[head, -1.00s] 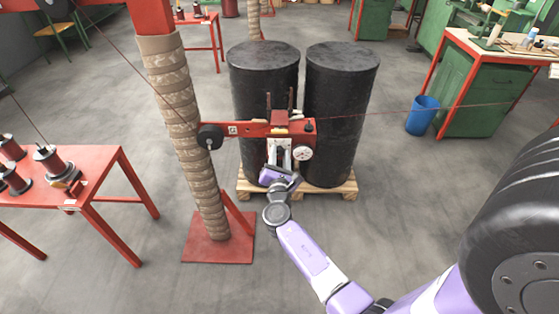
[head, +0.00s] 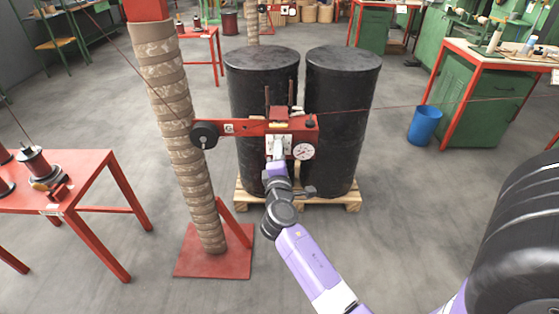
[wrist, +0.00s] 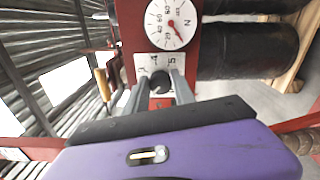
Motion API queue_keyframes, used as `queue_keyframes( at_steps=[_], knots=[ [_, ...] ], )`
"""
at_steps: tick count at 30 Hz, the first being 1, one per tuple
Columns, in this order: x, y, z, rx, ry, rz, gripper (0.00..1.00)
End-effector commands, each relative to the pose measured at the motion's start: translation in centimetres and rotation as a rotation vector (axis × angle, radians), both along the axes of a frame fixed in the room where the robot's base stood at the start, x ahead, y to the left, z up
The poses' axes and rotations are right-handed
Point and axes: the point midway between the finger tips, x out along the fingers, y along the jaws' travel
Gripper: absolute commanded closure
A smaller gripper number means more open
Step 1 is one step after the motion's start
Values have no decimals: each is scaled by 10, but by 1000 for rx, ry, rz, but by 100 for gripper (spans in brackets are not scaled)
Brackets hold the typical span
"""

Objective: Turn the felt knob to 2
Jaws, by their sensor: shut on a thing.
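The felt knob (wrist: 160,82) is a dark round knob on a white scale plate (wrist: 154,60). In the wrist view it sits between my gripper's two grey fingers, which are shut on it. Numbers that look like 3, 4 and 5 show around the knob; the rest of the scale and any pointer are hidden or too small to read. In the head view my gripper (head: 278,150) reaches the front of the red tensioner bar (head: 245,127), just left of the round white gauge (head: 303,151). The gauge (wrist: 170,22) also shows in the wrist view, with a red needle.
A cloth-wrapped post (head: 178,125) on a red base stands left of my arm. A black wheel (head: 204,135) sits on the bar's left end. Two black drums (head: 342,110) on a pallet stand behind. A thin red wire crosses the bar. A red table (head: 85,165) is at left.

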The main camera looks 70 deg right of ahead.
Motion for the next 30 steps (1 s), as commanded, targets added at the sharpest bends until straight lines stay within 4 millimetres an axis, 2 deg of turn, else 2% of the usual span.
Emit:
queue_keyframes(
  at_steps=[1, 15, 30],
  knots=[
    [-1, 0, -5, 14, -37, -1, 100],
    [0, 0, -4, 123, -291, -1, 100],
    [-1, 0, -3, 142, -336, -2, 100]
  ],
)
